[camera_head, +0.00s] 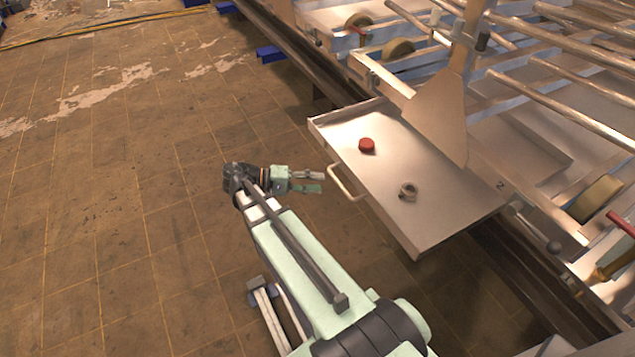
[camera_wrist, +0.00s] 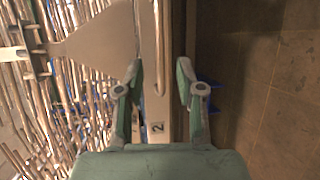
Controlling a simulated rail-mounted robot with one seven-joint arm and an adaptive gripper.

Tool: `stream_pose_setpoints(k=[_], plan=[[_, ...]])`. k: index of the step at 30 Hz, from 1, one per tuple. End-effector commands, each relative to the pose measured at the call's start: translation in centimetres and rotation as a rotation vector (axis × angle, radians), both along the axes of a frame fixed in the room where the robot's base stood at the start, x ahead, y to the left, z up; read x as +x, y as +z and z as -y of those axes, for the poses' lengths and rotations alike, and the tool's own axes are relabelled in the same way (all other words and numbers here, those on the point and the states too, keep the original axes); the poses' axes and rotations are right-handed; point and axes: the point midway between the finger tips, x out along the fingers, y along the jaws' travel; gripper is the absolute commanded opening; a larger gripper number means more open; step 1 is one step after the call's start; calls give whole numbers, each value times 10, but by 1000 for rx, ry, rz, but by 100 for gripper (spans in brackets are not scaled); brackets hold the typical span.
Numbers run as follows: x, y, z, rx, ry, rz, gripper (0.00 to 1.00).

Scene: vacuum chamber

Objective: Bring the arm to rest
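My arm, pale green with dark joints, reaches up from the bottom of the head view and bends over the tiled floor. My gripper (camera_head: 320,182) points right, just left of the tray's handle (camera_head: 345,187); a gap shows between them in the picture. In the wrist view my gripper (camera_wrist: 159,70) has its two fingers spread, with nothing held between them. The metal tray (camera_head: 370,188) sticks out from the chamber frame. A red cap-like piece (camera_head: 367,146) and a metal nut-like piece (camera_head: 408,191) lie apart on it.
The chamber's rails and rods (camera_head: 560,100) fill the upper right. A flat metal plate (camera_head: 440,112) stands at the tray's far side. A plate marked "2" (camera_wrist: 157,127) shows in the wrist view. The tiled floor (camera_head: 110,200) on the left is clear.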

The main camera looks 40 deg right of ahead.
Motion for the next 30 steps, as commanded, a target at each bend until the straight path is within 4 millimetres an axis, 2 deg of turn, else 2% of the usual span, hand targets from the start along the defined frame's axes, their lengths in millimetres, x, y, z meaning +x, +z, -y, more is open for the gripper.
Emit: stream_pose_setpoints(k=[10,14,17,21,24,30], plan=[[5,-5,2,30,30,-7,37],[13,-31,1,170,95,7,37],[12,-69,-10,338,155,14,37],[-5,-123,-44,612,231,15,37],[-24,-154,-74,782,257,22,37],[-75,-189,-137,1058,250,48,37]])
